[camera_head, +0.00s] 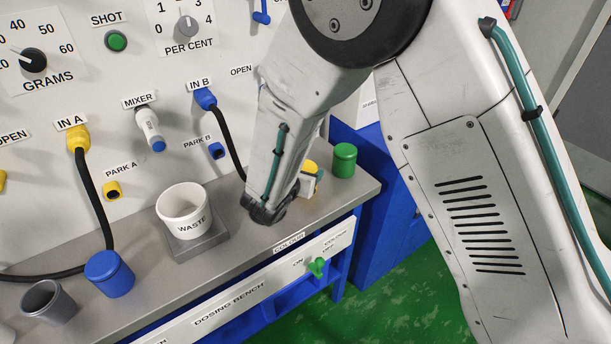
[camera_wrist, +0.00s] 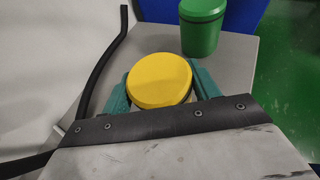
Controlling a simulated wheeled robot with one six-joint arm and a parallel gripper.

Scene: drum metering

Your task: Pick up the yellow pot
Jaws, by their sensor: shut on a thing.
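The yellow pot (camera_wrist: 158,80) shows its round yellow lid in the wrist view, between the two teal fingers of my gripper (camera_wrist: 160,90). The fingers touch it on both sides and are shut on it. In the head view only a small part of the yellow pot (camera_head: 311,168) shows behind my arm. My gripper (camera_head: 285,205) is low over the right part of the bench. The pot's lower part is hidden, so I cannot tell whether it touches the bench.
A green pot (camera_head: 344,160) stands just beyond the yellow one. A white WASTE cup (camera_head: 183,212) stands on a grey base to the left. A blue pot (camera_head: 109,275) and a grey cup (camera_head: 47,303) stand farther left. A black hose (camera_head: 229,147) hangs from IN B.

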